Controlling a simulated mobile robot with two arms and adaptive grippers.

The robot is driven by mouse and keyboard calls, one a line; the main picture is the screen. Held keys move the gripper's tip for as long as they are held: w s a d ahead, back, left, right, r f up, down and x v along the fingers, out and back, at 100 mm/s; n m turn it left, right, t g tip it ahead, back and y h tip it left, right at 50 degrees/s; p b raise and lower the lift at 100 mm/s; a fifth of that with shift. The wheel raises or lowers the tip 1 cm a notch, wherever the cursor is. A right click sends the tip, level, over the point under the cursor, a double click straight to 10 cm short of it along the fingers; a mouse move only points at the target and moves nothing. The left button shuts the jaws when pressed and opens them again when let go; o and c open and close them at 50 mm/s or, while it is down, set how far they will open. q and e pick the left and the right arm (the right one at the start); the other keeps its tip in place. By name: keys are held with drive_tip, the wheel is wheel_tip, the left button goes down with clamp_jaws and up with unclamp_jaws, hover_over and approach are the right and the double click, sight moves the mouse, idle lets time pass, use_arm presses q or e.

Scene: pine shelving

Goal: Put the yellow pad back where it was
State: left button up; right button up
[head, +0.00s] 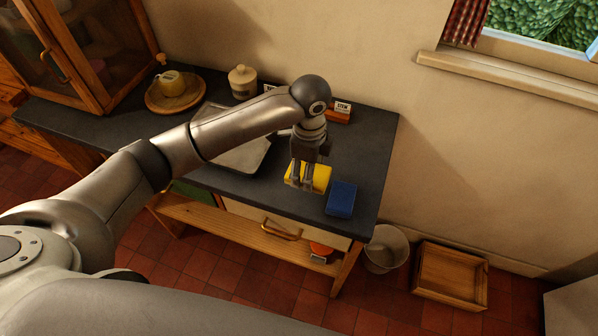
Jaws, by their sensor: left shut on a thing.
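The yellow pad (321,176) is at the right part of the dark counter (376,150), near its front edge. My left gripper (302,184) comes down over it from above and is shut on it. The fingers cover the pad's left part. I cannot tell whether the pad touches the counter or is slightly above it. A blue pad (341,199) lies just to the right and in front of the yellow one. My right gripper is not in view.
A metal tray (242,158) lies left of the gripper, partly under my arm. Behind stand a wooden block with a card (338,114), a lidded jar (242,82) and a round board (157,99) with a yellow mug. A bucket (386,250) and wooden crate (450,276) stand on the floor.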

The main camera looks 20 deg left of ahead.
use_arm(q)
drive_tip(key=shift+w+a+f, duration=0.3)
drive_tip(key=shift+a+f, duration=0.1)
drive_tip(key=shift+f, duration=0.2)
drive_tip(key=shift+w+a+f, duration=0.25)
drive_tip(key=shift+a+f, duration=0.1)
drive_tip(key=shift+f, duration=0.2)
drive_tip(key=shift+w+a+f, duration=0.25)
drive_tip(key=shift+a+f, duration=0.1)
drive_tip(key=shift+f, duration=0.15)
drive_tip(key=f, duration=0.1)
drive_tip(key=f+p, duration=0.1)
drive_tip(key=f, duration=0.1)
drive_tip(key=shift+w+a+f, duration=0.1)
drive_tip(key=shift+a+f, duration=0.05)
drive_tip(key=shift+a, duration=0.05)
drive_tip(key=shift+f, duration=0.15)
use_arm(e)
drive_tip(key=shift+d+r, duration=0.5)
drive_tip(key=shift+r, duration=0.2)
use_arm(q)
drive_tip(key=o, duration=1)
drive_tip(key=shift+f, duration=0.1)
wheel_tip(320, 180, up, 12)
drive_tip(key=shift+r+b, duration=0.15)
drive_tip(key=shift+b, duration=0.75)
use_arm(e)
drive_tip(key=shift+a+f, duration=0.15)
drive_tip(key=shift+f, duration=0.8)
